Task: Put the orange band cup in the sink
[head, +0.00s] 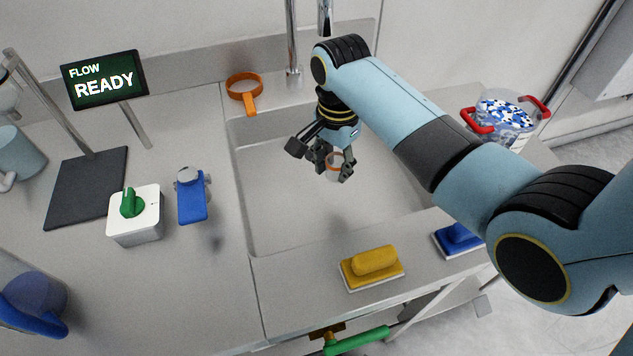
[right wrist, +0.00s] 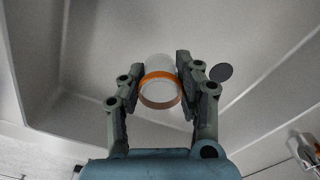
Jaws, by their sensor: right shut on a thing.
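The orange band cup (head: 334,166) is small and whitish with an orange band. My right gripper (head: 332,170) is shut on it and holds it over the sink (head: 290,215). In the right wrist view the cup (right wrist: 160,82) sits between the two fingers of my right gripper (right wrist: 158,90), with the sink basin (right wrist: 110,50) behind it. The cup's height above the sink floor is hard to tell. My left gripper is not in view.
An orange ring with a handle (head: 244,91) lies behind the sink, near the faucet (head: 292,45). A yellow scrubber (head: 371,268) and a blue one (head: 458,240) lie on the front ledge. A red-handled container (head: 506,118) stands at right.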

